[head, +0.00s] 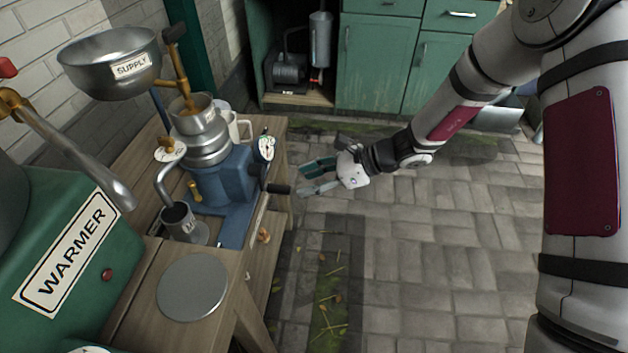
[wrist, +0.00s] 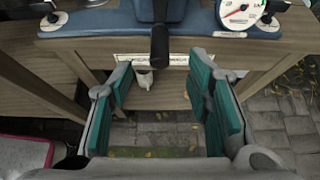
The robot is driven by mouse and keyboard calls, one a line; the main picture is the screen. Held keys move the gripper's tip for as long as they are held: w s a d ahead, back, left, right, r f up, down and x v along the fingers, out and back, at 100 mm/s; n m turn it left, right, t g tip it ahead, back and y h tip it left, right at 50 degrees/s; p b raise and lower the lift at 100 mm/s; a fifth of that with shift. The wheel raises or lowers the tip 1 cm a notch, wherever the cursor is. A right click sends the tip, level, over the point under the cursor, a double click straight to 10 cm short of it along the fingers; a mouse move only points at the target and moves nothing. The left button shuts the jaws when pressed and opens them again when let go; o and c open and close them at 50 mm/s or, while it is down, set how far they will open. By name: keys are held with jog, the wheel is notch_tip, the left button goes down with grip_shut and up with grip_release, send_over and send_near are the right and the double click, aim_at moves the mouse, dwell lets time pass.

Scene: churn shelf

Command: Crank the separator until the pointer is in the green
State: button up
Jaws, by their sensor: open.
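The separator (head: 222,176) has a blue body and a metal bowl stack, and stands on a wooden bench. Its crank handle (head: 278,188) is dark and sticks out to the right past the bench edge. In the wrist view the crank handle (wrist: 159,45) hangs down at the top centre.
A metal cup (head: 180,222) stands under the spout. A green warmer (head: 75,245) is at the left, near a round metal plate (head: 192,287). Green cabinets (head: 385,60) stand behind. The paved floor right of the bench is clear.

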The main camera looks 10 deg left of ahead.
aim_at(290, 187)
jog(key=shift+b+x, duration=1.9)
jog(key=shift+x, duration=1.9)
jog(key=shift+a+f, duration=0.15)
jog(key=shift+a, duration=0.1)
grip_shut()
jog(key=shift+s, duration=0.1)
